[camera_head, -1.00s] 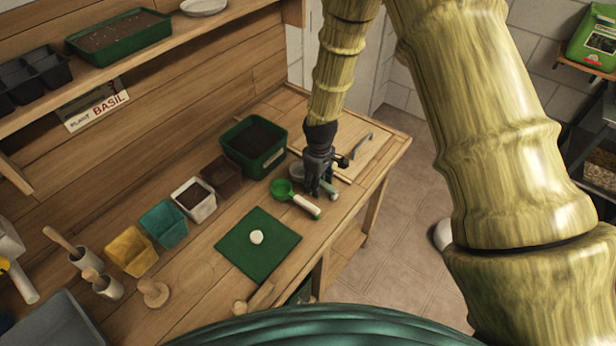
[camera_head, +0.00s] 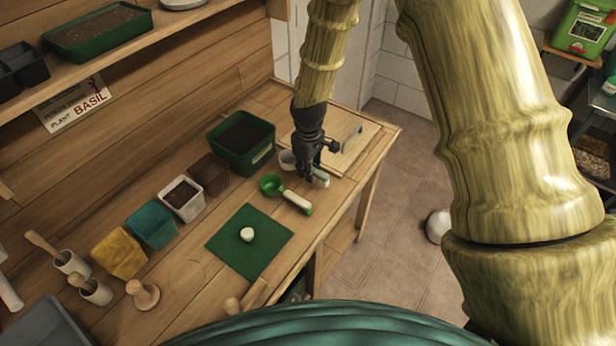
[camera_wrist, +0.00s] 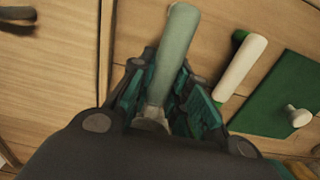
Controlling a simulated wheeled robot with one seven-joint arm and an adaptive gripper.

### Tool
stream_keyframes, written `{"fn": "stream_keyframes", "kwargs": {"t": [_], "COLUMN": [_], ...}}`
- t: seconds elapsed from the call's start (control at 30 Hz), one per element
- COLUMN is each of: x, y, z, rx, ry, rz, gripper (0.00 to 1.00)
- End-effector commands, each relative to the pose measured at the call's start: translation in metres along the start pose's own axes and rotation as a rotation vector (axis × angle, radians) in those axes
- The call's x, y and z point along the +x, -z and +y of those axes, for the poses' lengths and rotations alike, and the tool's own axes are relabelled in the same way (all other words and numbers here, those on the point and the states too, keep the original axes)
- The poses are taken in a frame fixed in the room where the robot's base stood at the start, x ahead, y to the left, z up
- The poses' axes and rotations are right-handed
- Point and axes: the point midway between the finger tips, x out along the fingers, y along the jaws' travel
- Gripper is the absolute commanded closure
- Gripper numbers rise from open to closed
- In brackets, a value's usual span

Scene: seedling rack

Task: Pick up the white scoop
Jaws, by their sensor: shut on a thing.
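The white scoop (camera_head: 287,159) is at the far right part of the bench, its white bowl partly hidden behind my gripper. Its pale green handle (camera_wrist: 175,50) runs between my fingers in the wrist view. My gripper (camera_head: 309,176) points down and is shut on this handle. The fingers (camera_wrist: 165,95) lie on both sides of it. I cannot tell for sure whether the scoop is clear of the bench.
A green scoop (camera_head: 271,185) with a white handle lies close by, left of my gripper. A green mat (camera_head: 262,262) with a white knob (camera_head: 247,235) is nearer. A dark green planter (camera_head: 262,157) stands behind left. A wooden board (camera_head: 345,125) lies at the right.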

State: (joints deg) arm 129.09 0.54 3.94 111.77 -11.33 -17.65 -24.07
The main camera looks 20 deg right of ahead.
Motion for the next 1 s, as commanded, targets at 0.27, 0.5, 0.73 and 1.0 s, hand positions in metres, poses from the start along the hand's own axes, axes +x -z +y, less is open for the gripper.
{"fn": "stream_keyframes", "kwargs": {"t": [0.27, 0.5, 0.73, 1.0], "x": [-0.004, -0.01, -0.015, -0.017], "y": [-0.061, -0.115, -0.147, -0.16], "z": [0.004, 0.009, 0.012, 0.013], "rx": [0.003, 0.002, 0.002, 0.0], "ry": [0.002, 0.001, 0.001, 0.001], "rz": [0.0, 0.001, 0.0, 0.0], "gripper": [1.0, 1.0, 1.0, 1.0]}}
